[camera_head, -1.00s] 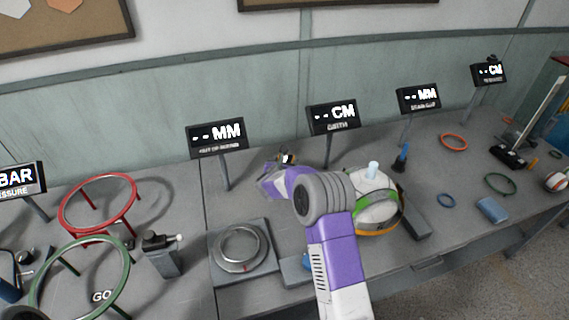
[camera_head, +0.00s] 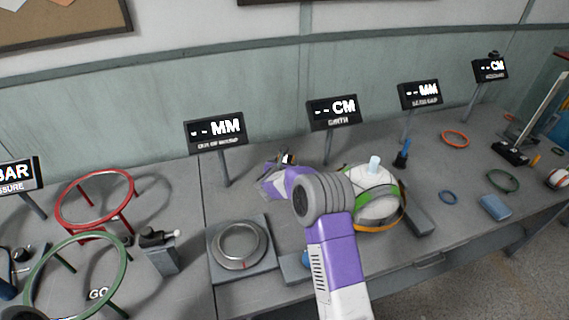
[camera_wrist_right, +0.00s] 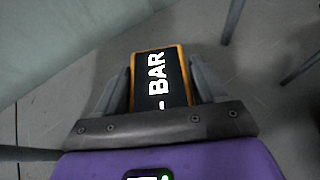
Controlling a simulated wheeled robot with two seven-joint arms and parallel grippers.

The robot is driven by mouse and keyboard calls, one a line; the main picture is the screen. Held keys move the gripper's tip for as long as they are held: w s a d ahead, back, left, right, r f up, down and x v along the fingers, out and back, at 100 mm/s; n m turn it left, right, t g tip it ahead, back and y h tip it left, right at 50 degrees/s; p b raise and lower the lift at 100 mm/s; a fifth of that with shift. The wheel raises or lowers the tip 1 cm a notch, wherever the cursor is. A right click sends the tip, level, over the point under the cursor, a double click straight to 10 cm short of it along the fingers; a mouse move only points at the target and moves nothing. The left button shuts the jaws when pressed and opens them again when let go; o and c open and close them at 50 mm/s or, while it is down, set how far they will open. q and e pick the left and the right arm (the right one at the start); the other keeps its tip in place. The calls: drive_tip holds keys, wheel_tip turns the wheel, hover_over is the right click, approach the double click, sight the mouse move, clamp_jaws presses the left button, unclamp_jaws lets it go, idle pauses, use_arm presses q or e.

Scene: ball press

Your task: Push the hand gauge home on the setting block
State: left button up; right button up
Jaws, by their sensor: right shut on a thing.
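My right gripper (camera_wrist_right: 160,85) is shut on the hand gauge, a black device with an orange rim and a "BAR" readout (camera_wrist_right: 157,80). In the head view the right gripper (camera_head: 287,160) is small and partly hidden behind my purple wrist, held over the back of the bench. The gauge is hard to make out there. A small grey block with a black top fitting (camera_head: 160,250) stands left of the arm and may be the setting block; I cannot tell for sure. The gripper is apart from it. My left gripper is not in view.
A square plate with a metal ring (camera_head: 212,262) lies left of my arm. Red (camera_head: 70,195) and green (camera_head: 45,251) ring stands are at far left. A strapped ball (camera_head: 375,210) sits right of my arm. Display posts, such as the girth display (camera_head: 333,112), line the back.

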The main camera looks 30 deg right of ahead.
drive_tip(key=shift+f+b, duration=1.25)
drive_tip(key=shift+f, duration=0.05)
drive_tip(key=o, duration=1.2)
drive_tip(key=shift+p+v, duration=0.85)
drive_tip(key=shift+v, duration=3)
